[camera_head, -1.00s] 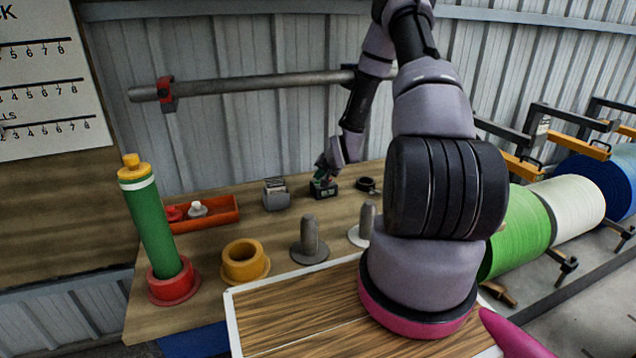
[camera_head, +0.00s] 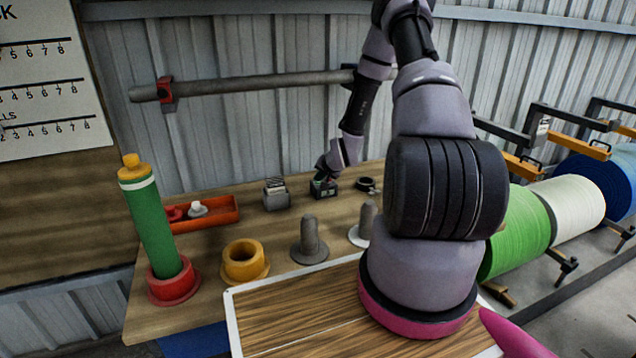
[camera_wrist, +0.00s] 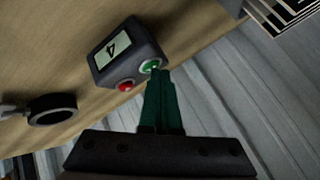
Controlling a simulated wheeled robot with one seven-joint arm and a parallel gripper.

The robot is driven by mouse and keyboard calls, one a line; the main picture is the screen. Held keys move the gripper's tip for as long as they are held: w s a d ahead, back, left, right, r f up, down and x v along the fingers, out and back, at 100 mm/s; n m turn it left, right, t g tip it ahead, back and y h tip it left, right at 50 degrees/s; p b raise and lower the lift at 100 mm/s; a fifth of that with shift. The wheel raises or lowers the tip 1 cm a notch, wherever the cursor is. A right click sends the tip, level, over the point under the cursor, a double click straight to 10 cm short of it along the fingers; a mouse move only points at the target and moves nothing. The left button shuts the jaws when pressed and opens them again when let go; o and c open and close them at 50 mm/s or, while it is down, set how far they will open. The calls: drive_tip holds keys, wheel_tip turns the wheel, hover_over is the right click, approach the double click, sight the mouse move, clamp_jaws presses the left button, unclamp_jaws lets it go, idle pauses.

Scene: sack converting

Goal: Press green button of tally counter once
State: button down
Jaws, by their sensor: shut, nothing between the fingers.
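The tally counter (camera_wrist: 122,52) is a dark box on the bench with a lit display (camera_wrist: 113,47) that reads 4 or a similar figure, seen tilted. Its green button (camera_wrist: 150,66) has a pale ring, and a red button (camera_wrist: 126,85) sits beside it. In the head view the counter (camera_head: 322,189) stands near the back of the bench. My gripper (camera_wrist: 158,75) is shut and empty. Its green fingertips are at the green button and cover part of it; I cannot tell whether they touch it. In the head view my gripper (camera_head: 321,179) is just above the counter.
A grey card holder (camera_head: 276,197) stands left of the counter, and a black ring (camera_head: 365,184) lies right of it. Grey pegs, including one (camera_head: 309,240), stand in front. A red tray (camera_head: 215,215) and a yellow ring (camera_head: 243,261) are further left. The corrugated wall is close behind.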

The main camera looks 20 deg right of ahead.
drive_tip(key=shift+r, duration=0.8)
drive_tip(key=shift+r, duration=0.1)
drive_tip(key=shift+r, duration=2.4)
